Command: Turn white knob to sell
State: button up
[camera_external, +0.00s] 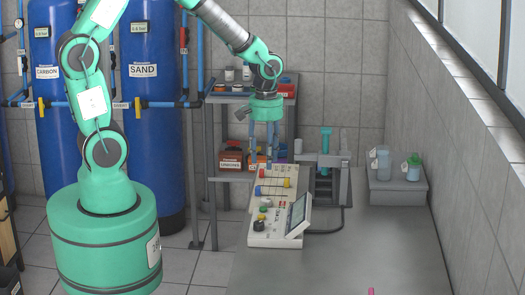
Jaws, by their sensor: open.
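A white control box (272,241) stands on the grey bench, with a tilted display at its right and several small coloured knobs and levers in red, yellow, green, blue and black. I cannot make out a white knob against the white casing at this size. My gripper (264,160) points down over the far end of the box, with its two fingers apart and nothing seen between them. Whether the fingertips touch anything there is too small to tell.
A grey stand with a green cylinder (325,139) is just right of the box. A grey block (398,195) bears small bottles farther right. A shelf rack stands behind my gripper. The near bench (345,265) is mostly clear, apart from a small pink item (371,291).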

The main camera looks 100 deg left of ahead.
aim_at(265, 198)
notch_tip(265, 198, down, 14)
jog(key=b, duration=0.2)
jog(key=shift+r+b, duration=0.25)
jog(key=shift+b, duration=0.05)
dwell(0.3)
grip_shut()
jog(key=shift+m, duration=0.4)
jog(key=m+p, duration=0.1)
jog(key=m, duration=0.1)
jog(key=shift+m+p, duration=0.3)
jog(key=shift+p, duration=0.05)
jog(key=shift+m+p, duration=0.75)
jog(key=shift+m, duration=1.45)
